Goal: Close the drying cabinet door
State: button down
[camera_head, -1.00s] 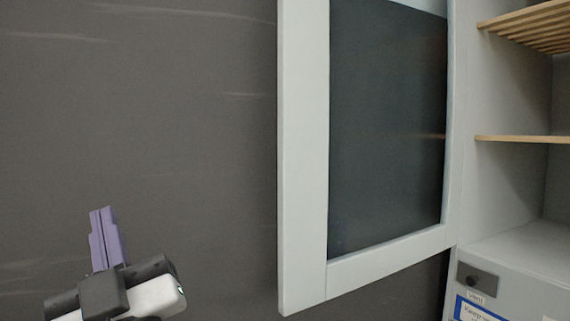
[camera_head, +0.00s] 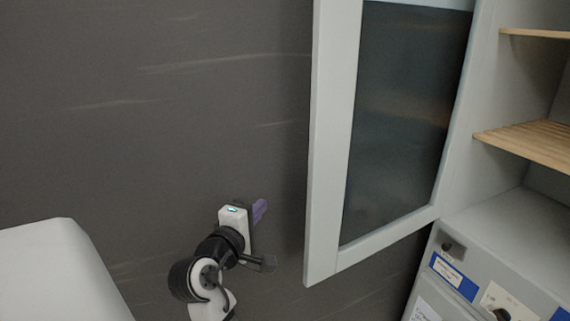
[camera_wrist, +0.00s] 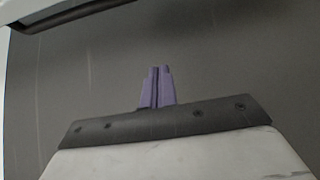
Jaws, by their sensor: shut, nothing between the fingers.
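The drying cabinet door (camera_head: 334,150) has a pale grey frame around a dark glass pane (camera_head: 405,115). It stands open, swung out to the left of the cabinet (camera_head: 510,225). My gripper (camera_head: 260,210) has purple fingers and is left of the door's lower free edge, apart from it in the picture. In the wrist view the fingers (camera_wrist: 157,86) are together and empty, with a dark grey wall behind them. A pale edge with a dark strip (camera_wrist: 80,14) crosses the top left of the wrist view, probably part of the door.
The open cabinet shows wooden slatted shelves (camera_head: 530,140) at the right. Below is a control panel with a knob (camera_head: 497,314) and blue-and-white labels (camera_head: 453,276). The dark wall (camera_head: 150,140) is bare. A white rounded surface (camera_head: 55,270) fills the lower left.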

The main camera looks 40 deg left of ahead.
jog(key=w+p, duration=0.1)
jog(key=w, duration=0.2)
jog(key=w+h+p, duration=0.1)
jog(key=w, duration=0.3)
jog(key=w+a+h+p, duration=0.1)
jog(key=w+p, duration=0.1)
jog(key=w, duration=0.1)
jog(key=shift+w+f+n, duration=0.1)
jog(key=shift+w+n, duration=0.15)
jog(key=shift+n, duration=0.05)
jog(key=d, duration=0.1)
jog(key=d+p, duration=0.1)
jog(key=d, duration=0.2)
jog(key=shift+s+r, duration=0.2)
jog(key=shift+r, duration=0.05)
jog(key=shift+s+d, duration=0.1)
